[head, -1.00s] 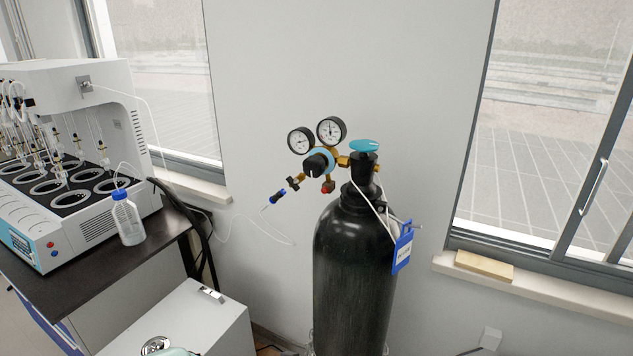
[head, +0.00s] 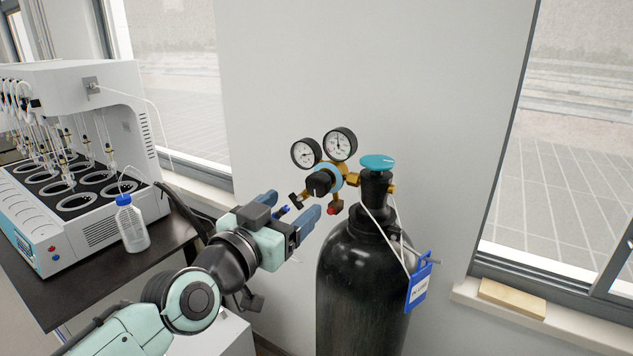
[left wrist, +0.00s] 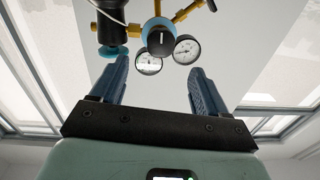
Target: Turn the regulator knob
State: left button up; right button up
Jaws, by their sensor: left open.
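The black regulator knob (head: 319,183) sits in a light-blue ring on the brass regulator, below two round gauges (head: 322,148). The regulator is fixed to the top of a black gas cylinder (head: 350,270) with a teal valve handwheel (head: 377,161). My left gripper (head: 291,207) is open and empty, a little left of and below the knob, and apart from it. In the left wrist view the knob (left wrist: 160,33) shows beyond the gap between the open fingers (left wrist: 155,88), with the gauges below it. My right gripper is not in view.
A blue tag (head: 419,285) hangs by a white cord on the cylinder. A dark table (head: 105,282) with a white distiller (head: 105,85) and a blue-capped bottle (head: 131,225) is on the left. A small red-ended valve (head: 333,208) sits under the knob. Wall space above the gauges is clear.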

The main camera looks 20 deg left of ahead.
aim_at(315, 187)
pick_arm(q)
jog(key=w+p, duration=0.1)
jog(key=w, duration=0.2)
jog(key=w+p, duration=0.1)
jog(key=w, duration=0.6)
jog(key=shift+d+p, duration=0.3)
jog(key=shift+p, duration=0.1)
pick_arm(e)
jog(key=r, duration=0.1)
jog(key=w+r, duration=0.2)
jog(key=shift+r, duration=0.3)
pick_arm(q)
jog(key=c, duration=1)
